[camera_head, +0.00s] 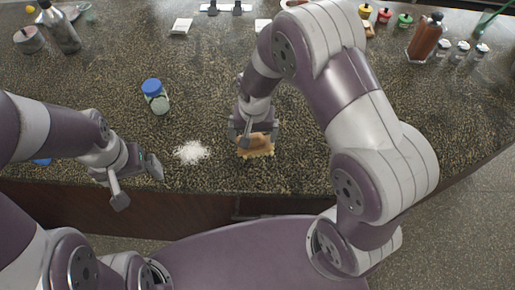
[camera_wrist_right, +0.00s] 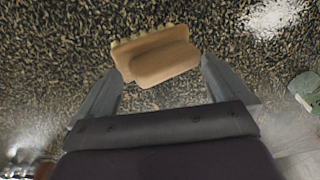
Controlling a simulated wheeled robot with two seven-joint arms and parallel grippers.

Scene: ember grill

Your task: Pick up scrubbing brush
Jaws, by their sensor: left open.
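The scrubbing brush (camera_head: 259,149), with a tan wooden back and pale bristles along its edge, lies on the speckled counter near the front edge. My right gripper (camera_head: 251,133) is directly above it and hides part of it. In the right wrist view the brush (camera_wrist_right: 158,56) lies at the tips of the right gripper (camera_wrist_right: 162,66), between the two spread fingers. The fingers look open, with a small gap at the right finger; contact at the left finger is unclear. My left gripper (camera_head: 140,184) is open and empty at the counter's front edge, left of the brush.
A white granular pile (camera_head: 192,151) lies just left of the brush. A blue-capped jar (camera_head: 156,97) stands behind it. A brown bottle (camera_head: 425,38) and several small shakers stand at the back right. The counter right of the brush looks clear.

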